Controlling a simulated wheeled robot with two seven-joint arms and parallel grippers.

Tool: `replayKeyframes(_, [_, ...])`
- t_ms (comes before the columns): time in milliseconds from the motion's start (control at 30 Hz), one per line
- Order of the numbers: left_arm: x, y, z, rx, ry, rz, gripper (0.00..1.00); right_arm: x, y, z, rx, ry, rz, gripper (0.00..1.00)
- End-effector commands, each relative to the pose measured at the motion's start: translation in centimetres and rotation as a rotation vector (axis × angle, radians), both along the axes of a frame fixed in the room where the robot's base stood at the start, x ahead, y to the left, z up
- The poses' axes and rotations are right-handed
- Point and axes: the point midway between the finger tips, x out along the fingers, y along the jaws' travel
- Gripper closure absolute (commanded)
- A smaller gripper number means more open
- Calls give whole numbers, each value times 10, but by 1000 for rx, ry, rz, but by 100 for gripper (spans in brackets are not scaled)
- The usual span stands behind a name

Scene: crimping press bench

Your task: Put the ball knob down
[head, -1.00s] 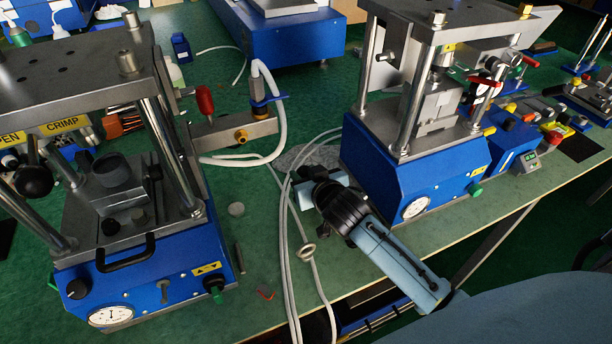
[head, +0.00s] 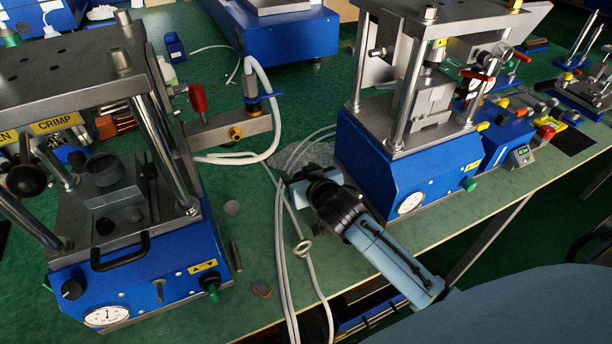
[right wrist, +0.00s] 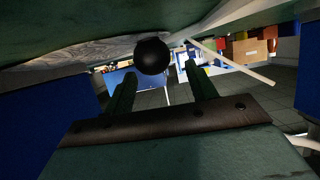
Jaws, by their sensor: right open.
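The ball knob is a black ball (right wrist: 152,56) in the right wrist view. It lies against the bench surface, just beyond and between my right fingertips, with a gap visible on either side. My right gripper (right wrist: 159,73) is open around the near side of the ball, its two fingers apart. In the head view my right gripper (head: 298,188) is low over the bench, left of the middle press; the ball is hidden there behind the gripper and wrist. My left gripper is not in view.
The middle blue press (head: 375,170) stands close right of my right wrist. The left crimp press (head: 140,275) stands at left. White hoses (head: 280,225) run beside my gripper, and a crumpled grey sheet (head: 318,154) lies behind it.

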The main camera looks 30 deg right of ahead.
Motion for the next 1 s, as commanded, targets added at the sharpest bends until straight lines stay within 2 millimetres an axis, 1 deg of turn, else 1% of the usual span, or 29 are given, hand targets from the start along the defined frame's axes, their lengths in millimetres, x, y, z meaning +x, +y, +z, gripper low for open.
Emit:
replayKeyframes(33, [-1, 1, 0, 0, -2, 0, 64, -4, 2, -10, 1, 26, 3, 44])
replayKeyframes(67, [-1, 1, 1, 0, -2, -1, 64, -4, 2, -7, 0, 26, 3, 44])
replayKeyframes(133, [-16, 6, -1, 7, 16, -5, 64, -4, 2, 2, -1, 24, 3, 44])
replayKeyframes(167, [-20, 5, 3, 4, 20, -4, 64, -9, 2, 2, 2, 29, 2, 44])
replayKeyframes(333, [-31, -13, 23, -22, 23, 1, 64, -35, 3, 19, 3, 23, 0, 44])
replayKeyframes(600, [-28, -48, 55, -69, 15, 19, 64, -81, 5, 40, 3, 18, -2, 44])
replayKeyframes(700, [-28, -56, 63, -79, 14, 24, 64, -95, 5, 45, 3, 17, -2, 44])
replayKeyframes(833, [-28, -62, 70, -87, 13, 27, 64, -107, 6, 49, 2, 14, -1, 44])
replayKeyframes(1000, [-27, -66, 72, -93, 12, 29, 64, -113, 6, 51, 1, 12, -1, 44])
